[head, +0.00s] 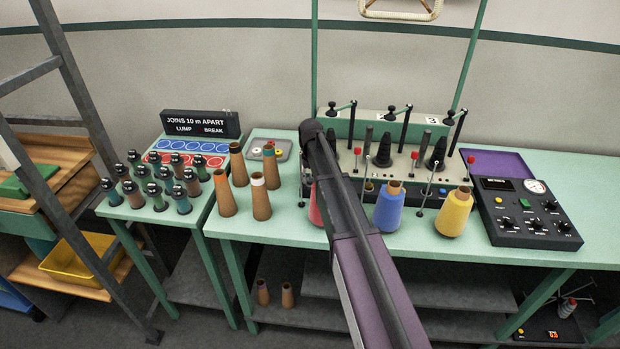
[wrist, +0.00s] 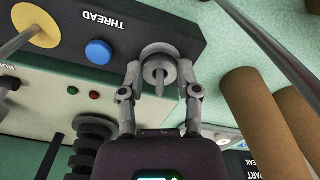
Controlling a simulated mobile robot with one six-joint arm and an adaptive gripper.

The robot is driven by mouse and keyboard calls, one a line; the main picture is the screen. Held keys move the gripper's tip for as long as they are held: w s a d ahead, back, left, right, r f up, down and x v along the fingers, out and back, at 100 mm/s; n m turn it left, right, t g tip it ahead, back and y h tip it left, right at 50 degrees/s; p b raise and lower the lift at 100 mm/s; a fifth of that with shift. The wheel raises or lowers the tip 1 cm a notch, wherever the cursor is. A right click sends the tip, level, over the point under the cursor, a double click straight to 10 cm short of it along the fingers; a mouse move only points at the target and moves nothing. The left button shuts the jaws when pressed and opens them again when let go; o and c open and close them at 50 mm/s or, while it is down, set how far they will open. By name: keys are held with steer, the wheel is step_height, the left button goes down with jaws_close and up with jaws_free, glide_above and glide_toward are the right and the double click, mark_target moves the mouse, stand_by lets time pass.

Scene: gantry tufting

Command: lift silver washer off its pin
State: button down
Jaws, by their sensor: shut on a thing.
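The silver washer (wrist: 158,54) is a round metal disc, seen in the wrist view at the dark panel labelled THREAD. A thin pin (wrist: 160,84) shows at its centre; how far along the pin the washer sits I cannot tell. My gripper (wrist: 159,72) is shut on the washer, one finger at each side of it. In the head view my own arm hides the washer and the gripper.
A yellow disc (wrist: 36,26) and a blue round piece (wrist: 98,52) lie along the same panel. Brown cones (wrist: 262,120) stand close on the right. In the head view, blue (head: 389,208) and yellow (head: 454,212) thread cones and a control box (head: 525,212) stand to the right.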

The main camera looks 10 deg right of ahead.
steer(key=shift+r+p, duration=3.35)
steer(key=shift+r, duration=0.15)
